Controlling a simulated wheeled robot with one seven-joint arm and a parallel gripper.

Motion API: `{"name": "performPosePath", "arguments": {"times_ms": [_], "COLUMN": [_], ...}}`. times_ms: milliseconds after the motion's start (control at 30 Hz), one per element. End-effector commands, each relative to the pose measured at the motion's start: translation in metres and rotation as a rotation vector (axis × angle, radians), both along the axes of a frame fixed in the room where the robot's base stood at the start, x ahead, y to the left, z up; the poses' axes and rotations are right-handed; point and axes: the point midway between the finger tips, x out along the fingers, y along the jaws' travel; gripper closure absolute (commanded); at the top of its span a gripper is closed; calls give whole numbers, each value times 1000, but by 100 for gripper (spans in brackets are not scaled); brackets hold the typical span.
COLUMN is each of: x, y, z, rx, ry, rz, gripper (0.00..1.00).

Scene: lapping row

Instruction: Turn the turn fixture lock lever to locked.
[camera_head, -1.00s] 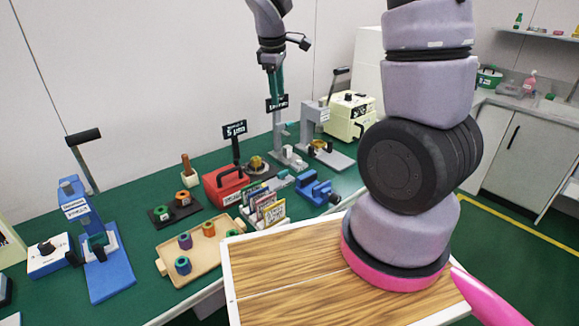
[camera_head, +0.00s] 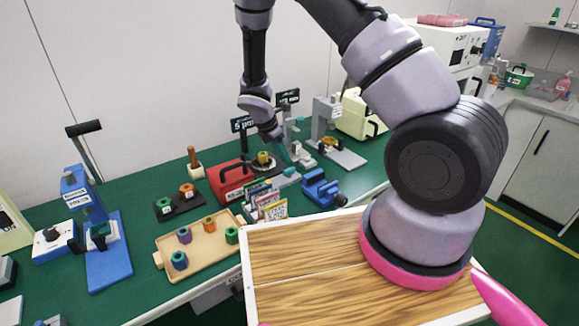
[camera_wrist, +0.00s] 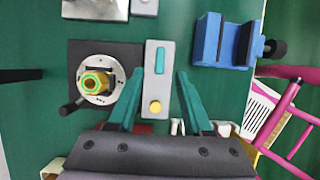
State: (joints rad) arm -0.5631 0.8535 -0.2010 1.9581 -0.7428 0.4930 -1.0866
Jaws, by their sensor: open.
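The turn fixture (camera_wrist: 75,58) is a dark square base with a round grey plate and a brass and green ring part in its middle. A black lever (camera_wrist: 73,106) sticks out from the plate toward the lower left in the wrist view. The fixture also shows small in the head view (camera_head: 263,160), partly behind the red box, where its lever is not clear. My gripper (camera_wrist: 160,82) is open, its teal fingers apart over a grey block (camera_wrist: 153,55) with a teal strip and a yellow button. It is right of the fixture and holds nothing.
A blue vise (camera_wrist: 222,42) sits to the right of the fixture. A red box (camera_head: 229,182), upright cards (camera_head: 265,200) and a wooden tray (camera_head: 205,250) stand nearer on the green bench. A grey stand (camera_head: 325,122) is behind to the right.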

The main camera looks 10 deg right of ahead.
Motion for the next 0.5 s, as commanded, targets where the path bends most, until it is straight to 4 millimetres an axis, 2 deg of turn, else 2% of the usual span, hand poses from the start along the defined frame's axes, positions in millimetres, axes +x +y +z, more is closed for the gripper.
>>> {"name": "performPosePath", "arguments": {"times_ms": [100,233,500], "x": [3,6,10], "y": [-10,-18,-26], "z": [-23,-44,-66], "rx": [-3,-2,0], "ry": [3,2,0], "rz": [-2,-1,-3], "gripper": [50,50,50]}}
